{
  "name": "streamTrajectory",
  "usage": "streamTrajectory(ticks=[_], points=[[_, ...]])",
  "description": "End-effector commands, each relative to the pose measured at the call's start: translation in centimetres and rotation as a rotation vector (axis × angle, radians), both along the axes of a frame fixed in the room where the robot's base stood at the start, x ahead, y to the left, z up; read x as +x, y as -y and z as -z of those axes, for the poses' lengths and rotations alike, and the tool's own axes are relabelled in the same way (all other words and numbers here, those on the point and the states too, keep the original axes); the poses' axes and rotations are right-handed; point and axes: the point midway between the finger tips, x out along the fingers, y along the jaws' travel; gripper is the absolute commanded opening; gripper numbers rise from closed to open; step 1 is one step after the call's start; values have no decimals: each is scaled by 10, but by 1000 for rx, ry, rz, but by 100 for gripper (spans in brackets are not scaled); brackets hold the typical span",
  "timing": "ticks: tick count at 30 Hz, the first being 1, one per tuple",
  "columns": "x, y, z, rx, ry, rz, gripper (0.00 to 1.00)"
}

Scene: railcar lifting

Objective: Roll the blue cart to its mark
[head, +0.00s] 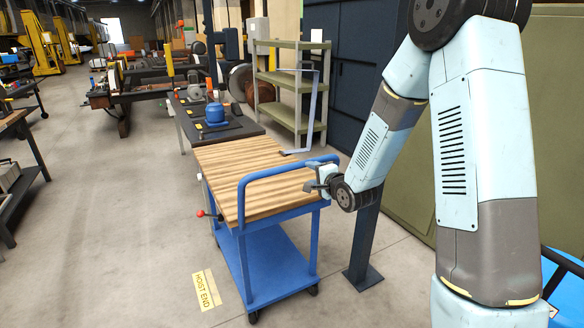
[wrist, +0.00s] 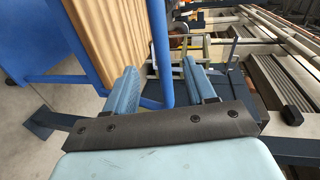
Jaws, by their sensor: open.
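The blue cart (head: 270,258) stands in the middle of the head view, with a wooden top (head: 240,165), a lower blue shelf and small dark casters. Its blue tube handle (head: 285,168) rises over the near end and also shows in the wrist view (wrist: 163,50). My gripper (head: 320,176) is at the right part of this handle. In the wrist view its two fingers (wrist: 158,68) are apart, and the handle tube runs between them. Whether they touch it, I cannot tell. A yellow floor label (head: 207,290) reading "HOIST END" lies left of the cart's near end.
A dark bench (head: 222,130) with a blue device stands just beyond the cart. A green shelf rack (head: 290,85) and dark cabinets stand on the right. A dark post (head: 362,240) stands close right of the cart. The floor to the left (head: 110,220) is clear.

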Motion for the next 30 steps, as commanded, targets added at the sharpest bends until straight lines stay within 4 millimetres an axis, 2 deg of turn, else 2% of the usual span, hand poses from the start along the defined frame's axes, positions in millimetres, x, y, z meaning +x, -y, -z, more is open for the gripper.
streamTrajectory(ticks=[5,10,24,30], points=[[3,-5,6,53,2,-4,55],[16,-12,9,54,1,-5,55],[87,-48,25,52,2,-4,55],[110,-60,30,51,1,-4,55]])
